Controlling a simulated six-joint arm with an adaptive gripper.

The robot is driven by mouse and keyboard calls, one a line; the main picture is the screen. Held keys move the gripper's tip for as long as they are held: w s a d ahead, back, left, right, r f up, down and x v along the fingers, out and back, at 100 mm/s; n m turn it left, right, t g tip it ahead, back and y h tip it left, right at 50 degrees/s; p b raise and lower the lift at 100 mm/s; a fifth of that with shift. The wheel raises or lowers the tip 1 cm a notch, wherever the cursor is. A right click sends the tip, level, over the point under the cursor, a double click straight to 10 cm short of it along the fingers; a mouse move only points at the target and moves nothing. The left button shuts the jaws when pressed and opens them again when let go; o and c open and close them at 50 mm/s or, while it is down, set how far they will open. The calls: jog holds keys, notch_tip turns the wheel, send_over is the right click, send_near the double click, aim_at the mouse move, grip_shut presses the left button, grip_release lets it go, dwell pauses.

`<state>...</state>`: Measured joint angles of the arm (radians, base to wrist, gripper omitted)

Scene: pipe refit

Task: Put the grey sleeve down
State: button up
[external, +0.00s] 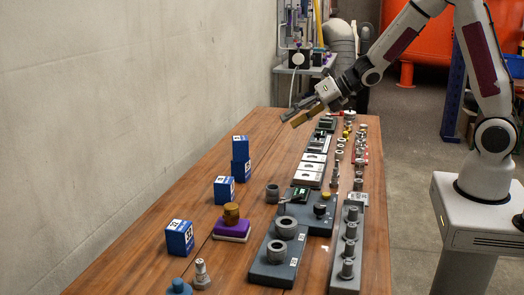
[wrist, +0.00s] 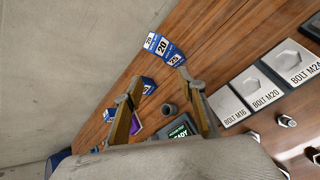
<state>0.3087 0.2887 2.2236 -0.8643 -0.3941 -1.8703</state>
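A dark grey sleeve (external: 272,193) stands upright on the wooden table, just left of a small display unit. It also shows in the wrist view (wrist: 169,109), well below and between my fingers, touching neither. My gripper (external: 291,120) is raised over the far part of the table, away from the sleeve. In the wrist view my gripper (wrist: 161,78) has its two brass-coloured fingers spread, with nothing held between them.
Blue boxes (external: 179,238) stand along the left, near a brass part (external: 231,213) on a purple-topped block (external: 232,230). A grey-blue plate (external: 260,270) carries two grey rings (external: 277,251). White bolt plates (wrist: 230,107) lie on the right. Bare wood (external: 210,190) lies between.

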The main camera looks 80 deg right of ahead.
notch_tip(320, 180, down, 8)
jog(key=w+a+f+n+y, duration=0.1)
jog(key=w+a+n+y, duration=0.2)
jog(key=n, duration=0.5)
jog(key=n+g+y, duration=0.1)
jog(key=n+y, duration=0.4)
jog(key=n, duration=0.2)
send_near(269, 193)
jog(key=shift+w+d+r, duration=0.1)
jog(key=shift+w+d, duration=0.65)
jog(key=shift+w, duration=0.05)
jog(key=shift+s+a+f+n+y, duration=0.4)
jog(key=shift+s+a+f+n, duration=0.05)
jog(key=shift+s+n, duration=0.05)
jog(key=shift+x, duration=1.3)
jog(key=shift+x, duration=2.6)
